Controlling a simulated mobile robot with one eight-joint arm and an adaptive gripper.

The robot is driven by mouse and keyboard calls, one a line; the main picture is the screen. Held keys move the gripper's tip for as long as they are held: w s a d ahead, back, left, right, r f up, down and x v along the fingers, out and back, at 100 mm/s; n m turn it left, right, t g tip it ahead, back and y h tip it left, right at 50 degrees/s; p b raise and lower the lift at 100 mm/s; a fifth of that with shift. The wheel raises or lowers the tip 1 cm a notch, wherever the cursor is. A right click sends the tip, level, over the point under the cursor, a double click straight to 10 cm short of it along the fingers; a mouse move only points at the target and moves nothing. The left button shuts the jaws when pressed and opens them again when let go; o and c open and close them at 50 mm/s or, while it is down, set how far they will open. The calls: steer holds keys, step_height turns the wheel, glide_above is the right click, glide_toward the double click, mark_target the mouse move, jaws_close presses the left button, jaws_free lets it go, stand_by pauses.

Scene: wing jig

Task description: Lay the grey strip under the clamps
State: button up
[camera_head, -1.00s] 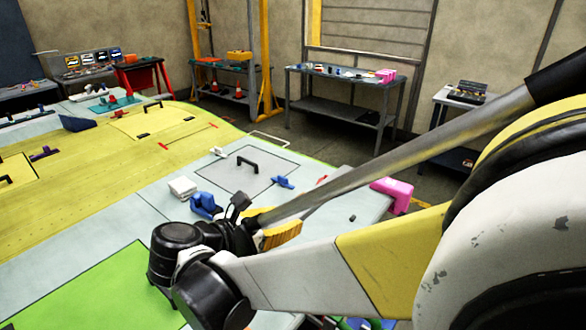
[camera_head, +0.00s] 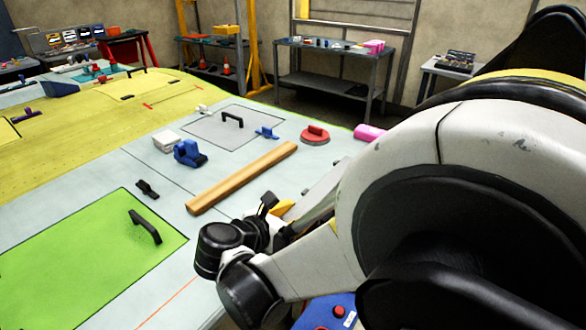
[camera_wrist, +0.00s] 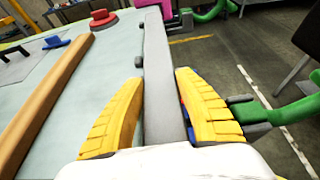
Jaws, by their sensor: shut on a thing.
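The grey strip (camera_wrist: 157,40) runs lengthwise away from me in the wrist view, between the two yellow fingers of my gripper (camera_wrist: 160,77). My gripper is shut on it. The strip lies along the right edge of the pale table; I cannot tell whether it touches the top. In the head view my gripper (camera_head: 283,208) is at the table's right side, and my arm hides most of the strip. Green clamp-like parts with dark ends show right of the strip in the wrist view, one near (camera_wrist: 290,114) and one farther off (camera_wrist: 214,11).
A wooden bar (camera_head: 240,178) lies on the table left of my gripper. A red disc (camera_head: 315,134), blue tool (camera_head: 188,153), white block (camera_head: 166,141) and pink block (camera_head: 368,132) are farther back. A green panel with a black handle (camera_head: 145,227) is at front left. Floor shows beyond the right edge.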

steer(key=shift+d, duration=0.1)
steer(key=shift+f, duration=0.2)
steer(key=o, duration=1.3)
steer(key=shift+c, duration=0.2)
steer(key=shift+r, duration=0.1)
steer(key=shift+s+a+r, duration=0.25)
steer(key=shift+r, duration=0.05)
steer(key=p+v, duration=0.3)
steer(key=v, duration=0.8)
steer(key=shift+s+r, duration=0.1)
steer(key=shift+s, duration=0.05)
